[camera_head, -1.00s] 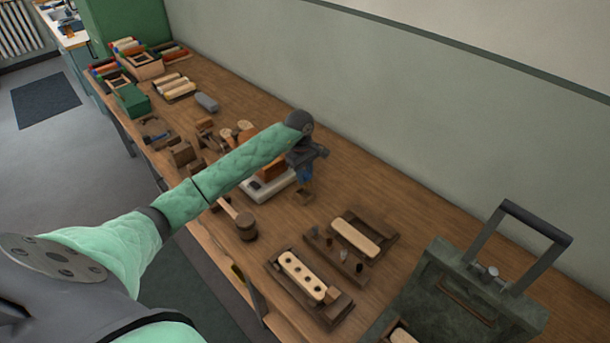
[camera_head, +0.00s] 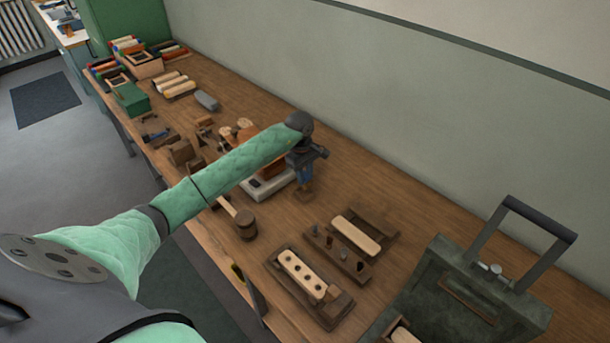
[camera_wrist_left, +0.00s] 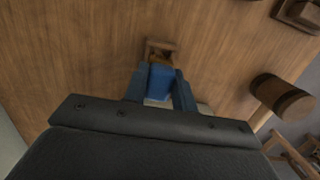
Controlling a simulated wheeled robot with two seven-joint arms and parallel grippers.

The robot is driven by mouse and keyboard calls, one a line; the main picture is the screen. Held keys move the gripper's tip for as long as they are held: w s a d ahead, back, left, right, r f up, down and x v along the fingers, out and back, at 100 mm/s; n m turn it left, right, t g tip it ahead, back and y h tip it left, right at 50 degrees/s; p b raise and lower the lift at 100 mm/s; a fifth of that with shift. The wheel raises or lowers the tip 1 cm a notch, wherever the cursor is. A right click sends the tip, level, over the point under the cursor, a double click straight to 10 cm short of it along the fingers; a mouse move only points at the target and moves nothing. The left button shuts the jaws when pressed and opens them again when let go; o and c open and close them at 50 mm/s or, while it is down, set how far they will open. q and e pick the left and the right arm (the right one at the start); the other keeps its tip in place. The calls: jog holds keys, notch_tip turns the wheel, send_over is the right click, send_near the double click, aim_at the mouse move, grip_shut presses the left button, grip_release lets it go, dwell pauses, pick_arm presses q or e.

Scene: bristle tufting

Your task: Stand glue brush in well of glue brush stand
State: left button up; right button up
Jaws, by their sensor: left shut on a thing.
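My left gripper (camera_head: 304,178) is over the bench, pointing down, with its blue fingers closed. In the left wrist view, the gripper (camera_wrist_left: 160,90) has a blue piece between its fingers, which I take to be the glue brush (camera_wrist_left: 161,77). Most of the brush is hidden by the fingers and palm. A small brown wooden block, seemingly the glue brush stand (camera_wrist_left: 160,47), lies just beyond the fingertips; it also shows under the gripper in the head view (camera_head: 304,197). I cannot tell whether the brush is inside its well. My right gripper is not in view.
A pale scale-like plate (camera_head: 268,188) is left of the gripper, and a wooden mallet (camera_head: 245,225) lies nearer the front edge. A drilled block in a tray (camera_head: 302,275), a peg rack (camera_head: 338,255) and a green case (camera_head: 470,290) are to the right.

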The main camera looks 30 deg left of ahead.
pick_arm(q)
jog(key=shift+f+b, duration=0.45)
jog(key=shift+f, duration=0.1)
jog(key=shift+s+a+f+b, duration=0.1)
jog(key=shift+a+f+b, duration=0.05)
jog(key=shift+f+b, duration=0.2)
jog(key=shift+w+f+b, duration=0.2)
jog(key=shift+f+b, duration=0.1)
jog(key=shift+f, duration=0.1)
jog(key=shift+s+f, duration=0.1)
jog(key=shift+f+b, duration=0.15)
jog(key=shift+b, duration=0.15)
jog(key=shift+f, duration=0.35)
jog(key=shift+f+b, duration=0.3)
jog(key=shift+b, duration=0.4)
